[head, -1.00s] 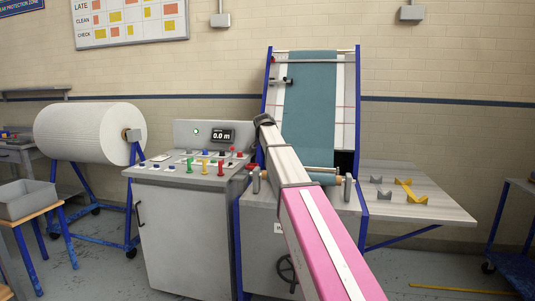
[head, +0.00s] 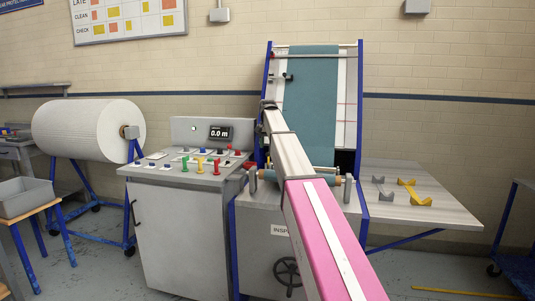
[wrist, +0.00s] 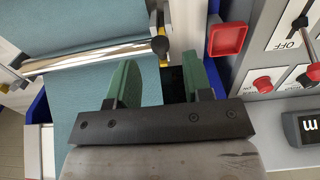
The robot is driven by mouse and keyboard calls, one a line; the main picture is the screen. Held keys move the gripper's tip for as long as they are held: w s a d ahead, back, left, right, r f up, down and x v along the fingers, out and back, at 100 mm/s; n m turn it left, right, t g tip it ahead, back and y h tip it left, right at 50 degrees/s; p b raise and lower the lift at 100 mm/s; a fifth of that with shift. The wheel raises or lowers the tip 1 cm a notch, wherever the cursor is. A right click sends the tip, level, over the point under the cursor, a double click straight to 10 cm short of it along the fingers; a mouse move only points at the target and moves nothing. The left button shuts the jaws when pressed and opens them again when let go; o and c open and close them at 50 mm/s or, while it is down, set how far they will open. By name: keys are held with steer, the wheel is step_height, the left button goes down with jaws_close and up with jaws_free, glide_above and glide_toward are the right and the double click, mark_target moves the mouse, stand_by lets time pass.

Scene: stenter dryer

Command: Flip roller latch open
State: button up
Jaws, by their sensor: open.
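A chrome roller (wrist: 90,55) crosses teal fabric in the wrist view. I cannot tell for certain which part is the latch. My gripper (wrist: 162,75) is open, with green fingers apart and nothing between them. Its fingertips are close below the knob in the picture; contact cannot be told. In the head view my arm reaches to the left side of the blue-framed fabric machine (head: 359,110), and the fingers cannot be made out.
A red square cup-like part (wrist: 227,40) is close right of the right finger. The control console (head: 180,220) with coloured levers stands left of the machine. A side table (head: 440,212) with yellow and grey brackets is on the right. A white fabric roll (head: 85,130) stands far left.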

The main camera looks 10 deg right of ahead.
steer(key=shift+f, duration=2.1)
jaws_close()
steer(key=shift+s, duration=0.1)
steer(key=shift+s+a+f+t+h, duration=0.25)
steer(key=shift+s+t+h, duration=0.15)
steer(key=shift+t, duration=0.5)
steer(key=shift+s+a+f+t+h, duration=0.3)
steer(key=shift+s+t, duration=0.25)
steer(key=shift+t, duration=0.35)
steer(key=shift+s+a+f+t+h, duration=0.15)
steer(key=shift+s+t+h, duration=0.3)
steer(key=shift+t, duration=0.45)
jaws_free()
steer(key=shift+f, duration=0.1)
